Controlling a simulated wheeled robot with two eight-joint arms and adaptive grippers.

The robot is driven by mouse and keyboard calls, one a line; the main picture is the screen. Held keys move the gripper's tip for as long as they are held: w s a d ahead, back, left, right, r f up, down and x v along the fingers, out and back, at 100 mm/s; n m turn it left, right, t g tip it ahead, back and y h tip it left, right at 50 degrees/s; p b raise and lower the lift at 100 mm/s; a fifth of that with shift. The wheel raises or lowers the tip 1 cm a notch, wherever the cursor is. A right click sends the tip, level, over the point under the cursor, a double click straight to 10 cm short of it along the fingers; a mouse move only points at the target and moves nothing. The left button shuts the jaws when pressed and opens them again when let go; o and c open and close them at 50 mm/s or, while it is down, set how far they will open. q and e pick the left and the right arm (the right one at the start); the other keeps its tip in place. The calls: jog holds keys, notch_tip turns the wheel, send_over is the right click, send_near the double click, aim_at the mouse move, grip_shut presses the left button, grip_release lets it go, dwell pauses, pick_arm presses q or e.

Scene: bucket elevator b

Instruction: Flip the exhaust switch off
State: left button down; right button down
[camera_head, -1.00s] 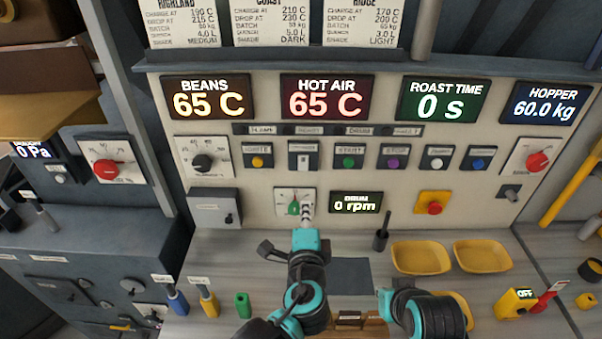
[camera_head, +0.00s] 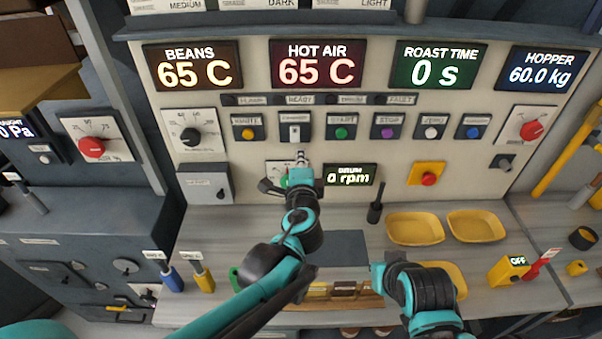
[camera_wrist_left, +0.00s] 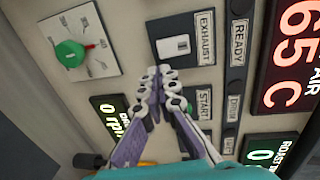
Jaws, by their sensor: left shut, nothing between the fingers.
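The exhaust switch (camera_head: 295,132) is a small white switch on a dark plate in the panel's button row, below the hot air display. In the left wrist view the exhaust switch (camera_wrist_left: 173,47) sits beside its EXHAUST label; its on or off position is hard to tell. My left gripper (camera_head: 301,154) is shut and empty, just below the switch in the head view. In the left wrist view its fingertips (camera_wrist_left: 154,76) meet close to the switch plate's edge, and contact cannot be judged. My right arm shows at lower right, but its fingers are not seen.
The green start button (camera_head: 341,132) and yellow ignite button (camera_head: 247,133) flank the switch. A green knob (camera_wrist_left: 69,53) and the drum display (camera_head: 349,175) lie below. Yellow trays (camera_head: 414,229) stand on the counter at right.

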aim_at(300, 142)
pick_arm(q)
jog(key=shift+w+f+b, duration=0.2)
jog(key=shift+w+b, duration=0.05)
jog(key=shift+w, duration=0.85)
jog(key=shift+w+f+b, duration=0.15)
jog(key=shift+w+b, duration=0.05)
jog(key=shift+w, duration=0.9)
pick_arm(e)
jog(key=shift+f, duration=0.6)
